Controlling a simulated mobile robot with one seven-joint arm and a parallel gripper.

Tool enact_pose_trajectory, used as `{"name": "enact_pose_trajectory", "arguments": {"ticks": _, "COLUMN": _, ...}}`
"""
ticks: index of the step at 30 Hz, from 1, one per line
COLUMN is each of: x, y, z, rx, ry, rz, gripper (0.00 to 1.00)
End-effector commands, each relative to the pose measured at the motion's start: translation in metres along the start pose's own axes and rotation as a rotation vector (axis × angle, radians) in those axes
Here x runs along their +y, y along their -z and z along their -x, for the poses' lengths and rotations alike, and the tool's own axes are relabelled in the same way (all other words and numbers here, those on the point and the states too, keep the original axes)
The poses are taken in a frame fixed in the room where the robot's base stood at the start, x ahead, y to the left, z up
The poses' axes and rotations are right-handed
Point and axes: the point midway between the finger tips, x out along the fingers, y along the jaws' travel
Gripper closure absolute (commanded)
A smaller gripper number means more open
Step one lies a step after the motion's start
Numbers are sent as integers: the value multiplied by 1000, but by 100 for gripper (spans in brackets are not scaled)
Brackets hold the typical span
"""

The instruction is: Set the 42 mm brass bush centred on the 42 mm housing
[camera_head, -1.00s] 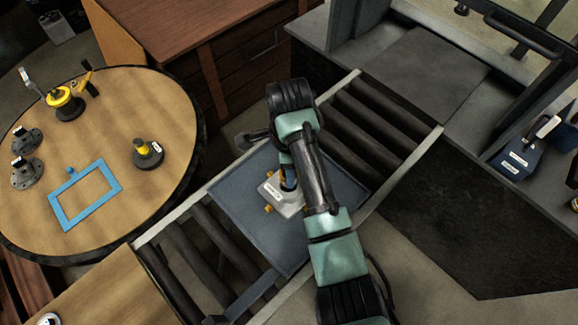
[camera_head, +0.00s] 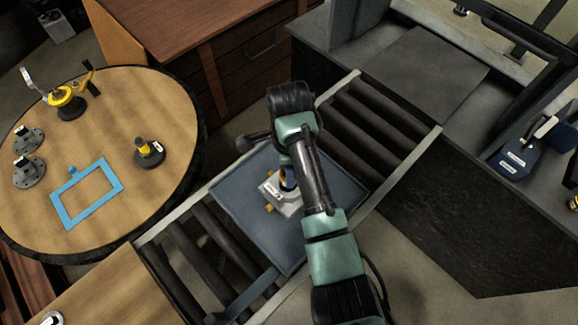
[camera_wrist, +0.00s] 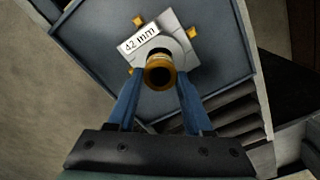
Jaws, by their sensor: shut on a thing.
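My gripper (camera_wrist: 160,95) is shut on the brass bush (camera_wrist: 160,74), its two blue fingers on either side of it in the wrist view. The bush is a short gold ring with a dark bore. Behind it is the pale grey housing (camera_wrist: 178,32), which carries a "42 mm" label and brass-coloured clamps around it. The bush overlaps the near part of the housing's round boss; I cannot tell whether they touch. In the head view the housing (camera_head: 284,204) shows under my gripper (camera_head: 290,185), and my arm hides part of it and most of the bush.
The housing sits on a blue-grey plate (camera_head: 240,205) on a roller conveyor (camera_head: 375,125). A round wooden table (camera_head: 100,120) at the left holds a blue frame (camera_head: 112,176), a dark-based post with a yellow collar (camera_head: 147,152) and flanged parts (camera_head: 28,172). A wooden cabinet (camera_head: 240,60) stands behind.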

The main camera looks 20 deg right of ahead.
Motion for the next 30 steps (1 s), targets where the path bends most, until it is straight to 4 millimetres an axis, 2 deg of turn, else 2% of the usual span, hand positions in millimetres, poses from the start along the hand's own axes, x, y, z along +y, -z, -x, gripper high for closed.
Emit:
{"name": "enact_pose_trajectory", "arguments": {"ticks": 17, "x": 0, "y": 0, "z": -3, "rx": 0, "ry": 1, "rz": 0, "gripper": 100}}
{"name": "enact_pose_trajectory", "arguments": {"ticks": 30, "x": 0, "y": 0, "z": -15, "rx": 0, "ry": 1, "rz": 0, "gripper": 100}}
